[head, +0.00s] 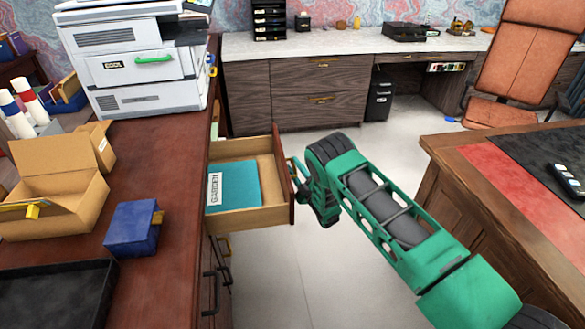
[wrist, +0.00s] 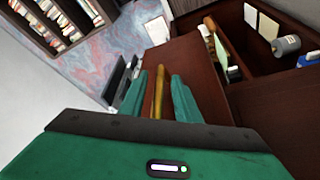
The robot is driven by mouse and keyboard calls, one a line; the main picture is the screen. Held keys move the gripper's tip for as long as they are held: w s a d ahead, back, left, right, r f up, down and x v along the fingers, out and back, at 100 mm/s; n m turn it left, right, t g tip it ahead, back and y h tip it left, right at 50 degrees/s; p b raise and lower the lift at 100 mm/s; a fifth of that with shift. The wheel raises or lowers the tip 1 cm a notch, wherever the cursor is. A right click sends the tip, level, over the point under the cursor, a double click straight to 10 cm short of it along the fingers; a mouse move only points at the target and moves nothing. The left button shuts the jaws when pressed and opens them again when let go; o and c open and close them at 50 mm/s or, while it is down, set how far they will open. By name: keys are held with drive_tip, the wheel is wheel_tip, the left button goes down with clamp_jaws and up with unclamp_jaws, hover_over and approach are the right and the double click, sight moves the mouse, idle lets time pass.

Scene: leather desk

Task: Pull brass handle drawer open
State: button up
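The drawer (head: 283,178) stands pulled well out from the red-brown desk on the left, its inside showing in the head view. A teal book (head: 236,186) with a white label lies flat in it. My gripper (head: 294,172) is at the outer face of the drawer front, on its right side. In the wrist view, the brass handle (wrist: 158,95) runs between the two teal fingers of my gripper (wrist: 159,90), which are closed in around it. In the head view the handle is hidden.
The left desk bears a printer (head: 145,70), an open cardboard box (head: 55,180), a blue box (head: 133,228) and a black tray (head: 60,295). A second desk (head: 450,150) stands at the right, with an orange chair (head: 500,75) behind. Pale floor (head: 275,270) lies free between the desks.

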drive_tip(key=v, duration=0.9)
drive_tip(key=shift+s+d, duration=0.2)
drive_tip(key=shift+s, duration=0.1)
drive_tip(key=shift+f, duration=0.15)
